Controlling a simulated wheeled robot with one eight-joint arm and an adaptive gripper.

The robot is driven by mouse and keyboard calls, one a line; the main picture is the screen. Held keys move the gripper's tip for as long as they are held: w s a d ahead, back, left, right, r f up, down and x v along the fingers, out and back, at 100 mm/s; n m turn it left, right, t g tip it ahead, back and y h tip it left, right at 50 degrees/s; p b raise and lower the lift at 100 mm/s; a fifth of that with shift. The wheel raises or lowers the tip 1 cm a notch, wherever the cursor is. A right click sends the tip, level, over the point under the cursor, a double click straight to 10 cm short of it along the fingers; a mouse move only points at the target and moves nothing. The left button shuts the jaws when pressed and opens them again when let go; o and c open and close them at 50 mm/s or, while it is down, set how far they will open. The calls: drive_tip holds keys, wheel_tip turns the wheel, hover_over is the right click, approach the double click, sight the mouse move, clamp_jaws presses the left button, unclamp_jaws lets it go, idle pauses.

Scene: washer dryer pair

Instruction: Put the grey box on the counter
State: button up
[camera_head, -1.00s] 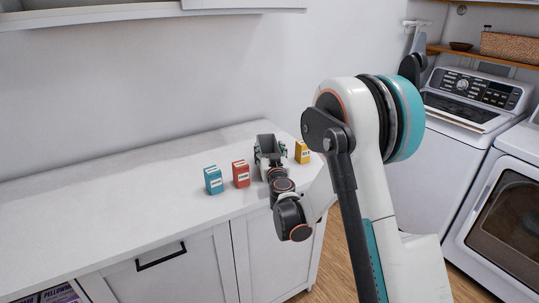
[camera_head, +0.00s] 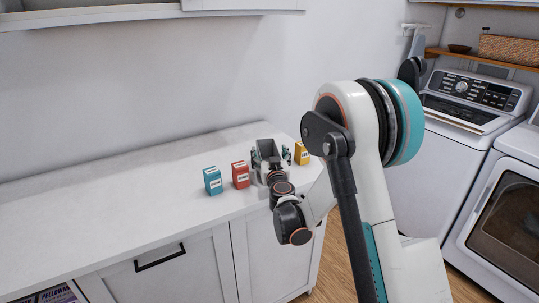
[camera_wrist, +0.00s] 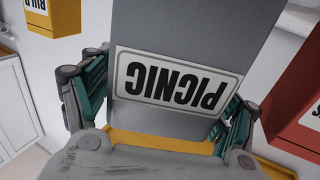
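The grey box (camera_head: 266,148) stands on or just at the white counter (camera_head: 120,205), near its right end; its base is hidden behind my gripper. In the wrist view the grey box (camera_wrist: 195,25) fills the middle, with a PICNIC label appearing upside down. My gripper (camera_head: 269,157) is around the box from the front. In the wrist view its green-and-grey fingers (camera_wrist: 165,88) lie on either side of the box, spread, with a gap showing at the left side.
A red box (camera_head: 241,174) and a blue box (camera_head: 213,180) stand left of the grey box. A yellow box (camera_head: 302,152) stands to its right. The counter's left part is clear. A washer (camera_head: 465,105) is at the right.

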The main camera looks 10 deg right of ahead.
drive_tip(key=shift+f, duration=0.15)
drive_tip(key=shift+w+r+p, duration=0.1)
drive_tip(key=shift+r+p, duration=0.3)
drive_tip(key=shift+p, duration=0.1)
drive_tip(key=shift+s+r+p, duration=0.2)
drive_tip(key=shift+p, duration=0.15)
drive_tip(key=s, duration=0.7)
drive_tip(key=s+a+p, duration=0.1)
drive_tip(key=s, duration=0.3)
drive_tip(key=shift+s, duration=0.15)
drive_tip(key=s+a+r+n+g+y, duration=0.35)
drive_tip(key=s+a+r+y, duration=0.3)
drive_tip(key=s+r, duration=0.45)
drive_tip(key=s+d+f+m+g+h, duration=0.1)
drive_tip(key=s+d+g, duration=0.1)
drive_tip(key=s, duration=0.6)
drive_tip(key=s+d+f+g+h, duration=0.2)
drive_tip(key=s+d+g, duration=0.1)
drive_tip(key=s, duration=0.5)
drive_tip(key=s+d+f+m+g+h, duration=0.1)
drive_tip(key=s+d+f+g+h, duration=0.1)
drive_tip(key=s, duration=0.6)
drive_tip(key=shift+s+d+f+m, duration=0.2)
drive_tip(key=shift+d+m, duration=0.15)
drive_tip(key=shift+d, duration=0.15)
